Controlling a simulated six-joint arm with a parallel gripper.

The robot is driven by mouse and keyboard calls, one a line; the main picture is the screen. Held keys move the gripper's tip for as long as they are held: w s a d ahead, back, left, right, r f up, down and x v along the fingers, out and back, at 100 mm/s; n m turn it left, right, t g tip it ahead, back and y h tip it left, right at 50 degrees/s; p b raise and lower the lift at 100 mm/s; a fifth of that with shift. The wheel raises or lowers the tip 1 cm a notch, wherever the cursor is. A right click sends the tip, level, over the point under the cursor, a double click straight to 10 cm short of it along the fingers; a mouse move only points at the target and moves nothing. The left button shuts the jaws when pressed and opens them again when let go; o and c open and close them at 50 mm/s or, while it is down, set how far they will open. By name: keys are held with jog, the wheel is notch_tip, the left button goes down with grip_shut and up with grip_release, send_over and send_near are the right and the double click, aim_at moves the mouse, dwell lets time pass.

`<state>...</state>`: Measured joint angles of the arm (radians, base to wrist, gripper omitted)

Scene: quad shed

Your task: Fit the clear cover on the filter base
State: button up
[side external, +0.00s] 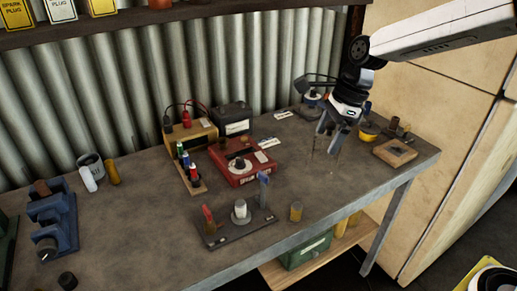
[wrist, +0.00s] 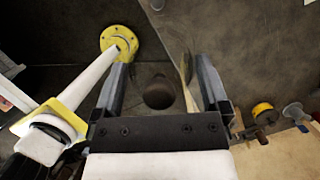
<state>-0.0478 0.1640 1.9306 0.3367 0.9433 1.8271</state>
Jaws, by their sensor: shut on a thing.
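My gripper (side external: 334,130) is over the right part of the bench, pointing down. Its jaws are shut on the clear cover (side external: 326,150), a see-through cup that is faint against the bench. In the wrist view the cover (wrist: 158,92) shows between the two fingers (wrist: 165,85) as a dark rounded shape with a pale streak at its right. What looks like the filter base (side external: 241,217), a pale round foot with a white upright cylinder, stands on a dark plate at the front of the bench, well left of and nearer than my gripper.
The dark plate (side external: 222,236) also carries a red-topped upright and a blue-grey upright (side external: 264,190) beside the base. A small amber cylinder (side external: 296,211) stands right of it. A red box (side external: 238,168) lies behind. A wooden block (side external: 395,153) is at right.

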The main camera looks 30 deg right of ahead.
jog(key=w+a+n+g, duration=0.1)
jog(key=w+a+n, duration=0.5)
jog(key=a, duration=1.1)
notch_tip(320, 180, down, 7)
jog(key=w+m, duration=0.1)
jog(key=w, duration=0.1)
jog(key=shift+w+a+r+m, duration=0.15)
jog(key=shift+w+r+m, duration=0.05)
jog(key=shift+m, duration=0.1)
jog(key=shift+f, duration=0.2)
jog(key=shift+f, duration=1.7)
jog(key=shift+f, duration=2.3)
dwell(1.3)
